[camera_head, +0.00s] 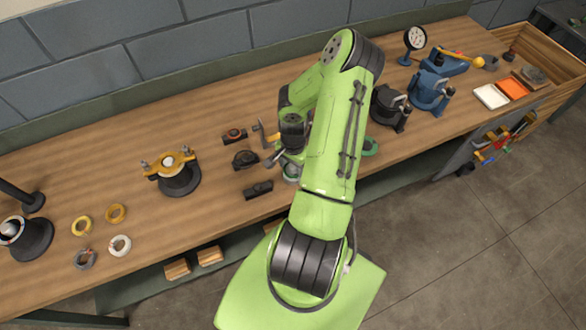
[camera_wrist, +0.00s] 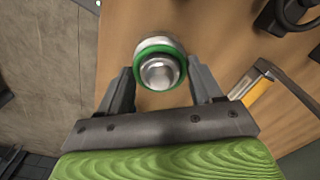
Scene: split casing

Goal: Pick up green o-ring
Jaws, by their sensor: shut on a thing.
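The green o-ring (camera_wrist: 138,69) shows in the wrist view as a green band around a round silver metal part (camera_wrist: 160,72). My gripper (camera_wrist: 160,76) has one dark finger on either side of the ring and is shut on it. Whether the ring still sits on the metal part or is raised off it, I cannot tell. In the head view my gripper (camera_head: 291,170) is over the middle of the bench, beside my arm, and the ring cannot be made out there.
A green ring-shaped thing (camera_head: 370,147) lies right of my arm, partly hidden. Several dark parts, including a black block (camera_head: 258,189), lie left of my gripper. A yellow-topped fixture (camera_head: 172,172) and loose rings (camera_head: 120,245) are farther left. Blue (camera_head: 430,90) and black (camera_head: 390,105) fixtures stand right.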

